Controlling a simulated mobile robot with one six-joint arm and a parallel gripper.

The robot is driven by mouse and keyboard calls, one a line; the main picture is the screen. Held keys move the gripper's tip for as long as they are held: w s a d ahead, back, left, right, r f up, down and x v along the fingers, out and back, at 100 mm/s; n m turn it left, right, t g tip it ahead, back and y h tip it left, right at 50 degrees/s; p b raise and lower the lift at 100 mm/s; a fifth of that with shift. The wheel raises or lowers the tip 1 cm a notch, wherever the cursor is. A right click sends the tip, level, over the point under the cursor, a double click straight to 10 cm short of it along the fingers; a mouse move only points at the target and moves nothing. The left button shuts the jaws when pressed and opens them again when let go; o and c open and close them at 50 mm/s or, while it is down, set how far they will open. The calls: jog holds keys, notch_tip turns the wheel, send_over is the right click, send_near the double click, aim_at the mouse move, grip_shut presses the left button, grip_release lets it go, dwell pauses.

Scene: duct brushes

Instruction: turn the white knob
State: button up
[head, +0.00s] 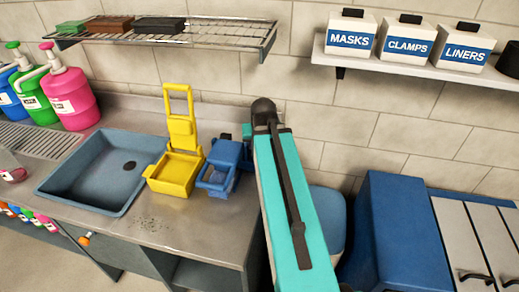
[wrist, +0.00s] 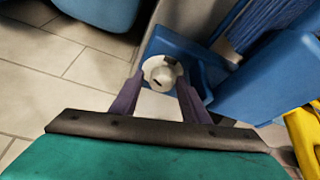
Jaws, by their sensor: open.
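The white knob (wrist: 160,73) shows in the wrist view, round with a dark slot-like mark, on a blue panel (wrist: 165,42). My gripper (wrist: 160,80) is open, with one dark finger on each side of the knob. The knob sits between the fingertips; I cannot tell whether either finger touches it. In the head view my teal arm hides the knob and the gripper's fingers.
A blue wringer-like container (head: 220,168) and a yellow one (head: 177,168) stand on the counter (head: 150,220) left of my arm. A grey-blue sink (head: 75,180) lies further left. A blue cabinet (head: 395,240) stands at the right. Tiled floor (wrist: 55,90) shows below.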

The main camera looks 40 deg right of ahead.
jog(key=shift+w+a+r, duration=0.1)
jog(key=shift+w+r, duration=0.05)
jog(key=shift+r, duration=0.05)
jog(key=shift+p+v, duration=1.1)
jog(key=shift+v, duration=0.3)
jog(key=shift+b, duration=0.45)
jog(key=shift+b+v, duration=0.55)
jog(key=shift+v, duration=1.85)
